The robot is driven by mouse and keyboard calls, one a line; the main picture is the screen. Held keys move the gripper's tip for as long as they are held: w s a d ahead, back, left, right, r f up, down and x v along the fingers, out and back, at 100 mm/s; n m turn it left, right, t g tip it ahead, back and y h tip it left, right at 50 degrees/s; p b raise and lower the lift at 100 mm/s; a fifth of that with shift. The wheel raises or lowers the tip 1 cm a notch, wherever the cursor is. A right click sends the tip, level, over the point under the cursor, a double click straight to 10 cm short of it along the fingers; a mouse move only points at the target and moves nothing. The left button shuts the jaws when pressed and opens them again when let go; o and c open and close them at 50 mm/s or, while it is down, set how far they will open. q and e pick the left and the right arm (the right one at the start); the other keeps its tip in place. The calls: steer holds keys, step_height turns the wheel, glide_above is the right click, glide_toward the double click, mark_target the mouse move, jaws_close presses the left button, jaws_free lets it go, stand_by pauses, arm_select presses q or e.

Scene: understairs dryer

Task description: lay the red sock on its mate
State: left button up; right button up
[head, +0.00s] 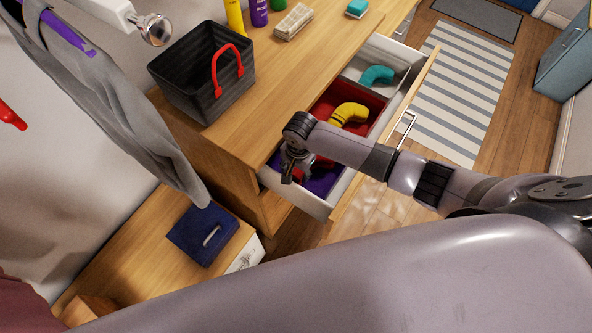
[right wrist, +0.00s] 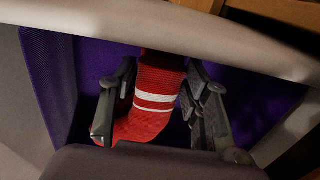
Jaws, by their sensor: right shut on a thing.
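A red sock with white stripes (right wrist: 151,98) shows in the right wrist view, between the two fingers of my right gripper (head: 290,176). The gripper is shut on it, low over the purple-lined compartment (head: 325,182) at the near end of the open drawer. In the head view, only a bit of red (head: 321,163) shows beside the gripper; the gripper and arm hide the rest. I cannot make out a second red sock apart from this one. My left gripper is not in view.
A yellow sock (head: 350,113) lies in the red-lined compartment and a teal sock (head: 377,75) in the pale one. A black basket with a red handle (head: 203,75) stands on the wooden top. A dark blue box (head: 203,234) sits on the lower surface at the left.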

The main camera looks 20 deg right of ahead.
steer(key=shift+f, duration=0.25)
steer(key=shift+f, duration=0.4)
steer(key=o, duration=0.7)
steer(key=shift+o, duration=0.2)
steer(key=shift+r, duration=0.5)
step_height(320, 180, up, 12)
steer(key=shift+s+d, duration=0.2)
steer(key=shift+s, duration=0.1)
